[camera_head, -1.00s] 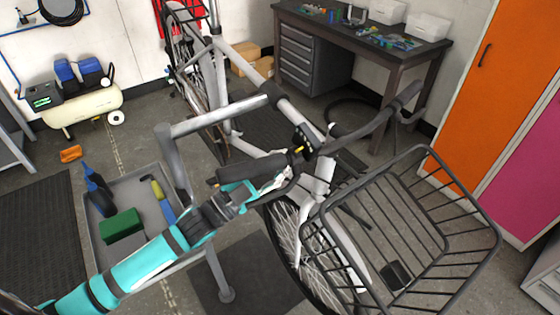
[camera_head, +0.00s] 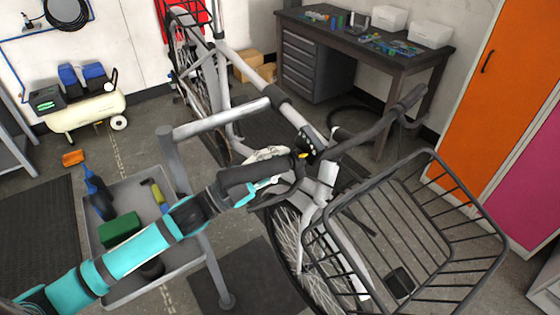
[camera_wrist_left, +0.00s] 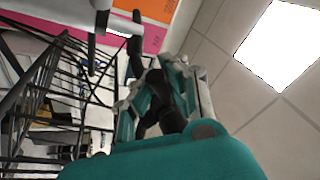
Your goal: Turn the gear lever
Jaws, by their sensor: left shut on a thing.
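The bike's handlebar (camera_head: 364,130) crosses the middle of the head view, with a dark grip (camera_head: 247,174) at its left end. A small yellow mark (camera_head: 303,155) shows near the inner end of this grip; I cannot make out the gear lever clearly there. My left gripper (camera_head: 266,171) has a finger on each side of the grip's inner part and is shut on it. In the left wrist view, the gripper (camera_wrist_left: 158,104) has dark parts between its fingers. Whether the lever itself is between the fingers is hidden. My right gripper is not in view.
A wire basket (camera_head: 440,205) is on the bike's front, right of my gripper. A grey tray (camera_head: 92,245) with tools and a green box (camera_head: 120,230) stands under my left arm. A repair stand post (camera_head: 170,160) is close behind the arm. A workbench (camera_head: 365,45) is at the back.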

